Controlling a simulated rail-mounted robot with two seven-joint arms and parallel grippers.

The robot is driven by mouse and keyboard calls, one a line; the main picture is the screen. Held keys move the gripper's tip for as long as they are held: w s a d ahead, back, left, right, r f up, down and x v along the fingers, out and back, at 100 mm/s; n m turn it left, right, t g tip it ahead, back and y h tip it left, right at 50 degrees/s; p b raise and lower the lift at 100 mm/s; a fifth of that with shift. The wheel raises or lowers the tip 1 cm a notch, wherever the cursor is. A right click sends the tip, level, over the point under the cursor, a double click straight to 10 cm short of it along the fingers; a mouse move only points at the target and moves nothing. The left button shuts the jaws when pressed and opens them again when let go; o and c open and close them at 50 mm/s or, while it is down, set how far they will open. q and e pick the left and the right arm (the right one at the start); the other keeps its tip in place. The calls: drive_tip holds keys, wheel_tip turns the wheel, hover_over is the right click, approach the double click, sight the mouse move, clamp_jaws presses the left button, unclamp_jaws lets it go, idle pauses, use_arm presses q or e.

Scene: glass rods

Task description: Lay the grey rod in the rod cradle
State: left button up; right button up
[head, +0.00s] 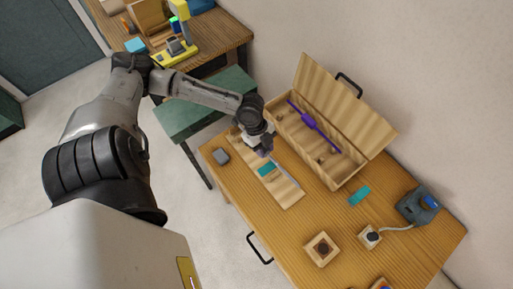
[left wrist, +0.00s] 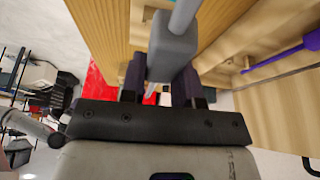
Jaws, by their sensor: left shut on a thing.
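My left gripper (head: 264,152) is shut on the grey rod by its thick grey middle block (left wrist: 173,55). In the left wrist view, the rod's thin pale end runs up past the top edge. In the head view, part of the grey rod (head: 285,173) shows to the lower right of the fingers. The gripper is over a long pale wooden piece (head: 289,193) with a teal patch (head: 266,168), which may be the rod cradle. I cannot tell whether the rod touches it. My right gripper is not in view.
An open wooden box (head: 333,181) behind the gripper holds a purple rod (head: 314,123); its lid stands up at the back. A grey block (head: 221,156) lies left on the table. A blue-grey device (head: 416,206) and small wooden blocks (head: 321,249) are at the right.

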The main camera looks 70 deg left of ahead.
use_arm(q)
drive_tip(key=shift+s+a+f+m, duration=0.2)
drive_tip(key=shift+s+a+f, duration=0.15)
drive_tip(key=shift+a, duration=0.2)
drive_tip(key=shift+s+a+f+m, duration=0.2)
drive_tip(key=shift+s+a+f, duration=0.15)
drive_tip(key=shift+a, duration=0.15)
drive_tip(key=shift+a+f+b, duration=0.15)
drive_tip(key=shift+f+b, duration=0.1)
drive_tip(key=shift+b, duration=0.15)
wheel_tip(320, 180, down, 6)
drive_tip(key=b, duration=0.5)
drive_tip(key=shift+r+b, duration=0.25)
drive_tip(key=shift+b, duration=0.15)
drive_tip(key=shift+f, duration=0.65)
drive_tip(key=shift+r, duration=0.15)
drive_tip(key=shift+r+p, duration=0.45)
drive_tip(key=shift+p, duration=0.35)
drive_tip(key=shift+f, duration=0.15)
